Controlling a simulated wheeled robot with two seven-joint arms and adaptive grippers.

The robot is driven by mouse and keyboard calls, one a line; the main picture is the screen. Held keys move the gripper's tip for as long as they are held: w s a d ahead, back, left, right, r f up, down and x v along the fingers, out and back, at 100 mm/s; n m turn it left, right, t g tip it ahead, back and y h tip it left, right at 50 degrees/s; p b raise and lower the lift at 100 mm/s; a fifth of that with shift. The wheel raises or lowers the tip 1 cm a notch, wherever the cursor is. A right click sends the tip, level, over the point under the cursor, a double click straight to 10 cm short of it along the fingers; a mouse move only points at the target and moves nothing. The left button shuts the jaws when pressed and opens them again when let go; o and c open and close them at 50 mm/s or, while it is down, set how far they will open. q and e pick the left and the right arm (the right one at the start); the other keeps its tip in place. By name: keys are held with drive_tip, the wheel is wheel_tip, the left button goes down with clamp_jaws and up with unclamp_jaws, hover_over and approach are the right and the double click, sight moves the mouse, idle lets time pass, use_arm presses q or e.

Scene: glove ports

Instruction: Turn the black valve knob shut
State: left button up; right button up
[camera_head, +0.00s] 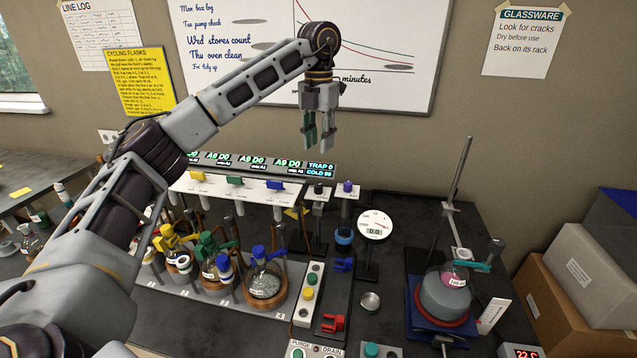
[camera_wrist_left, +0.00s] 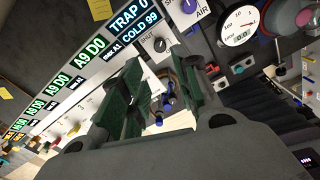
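The black valve knob (camera_head: 319,190) sits on a small white plate on top of a post, at the right end of the row of coloured valves. It also shows in the left wrist view (camera_wrist_left: 160,45), beside the word SHUT. My right gripper is in neither view.
A purple knob (camera_head: 347,187) stands just right of the black one, with a round gauge (camera_head: 376,225) beyond it. A display bar (camera_head: 255,163) runs behind the valves. Glass flasks (camera_head: 264,282) stand in front. A clamp stand (camera_head: 455,190) rises at the right.

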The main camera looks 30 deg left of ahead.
sight(319, 185)
use_arm(q)
wheel_tip(319, 185, down, 13)
drive_tip(key=shift+r+p, duration=0.1)
drive_tip(key=shift+p, duration=0.3)
idle(0.4)
clamp_jaws()
drive_tip(key=shift+n, duration=3.6)
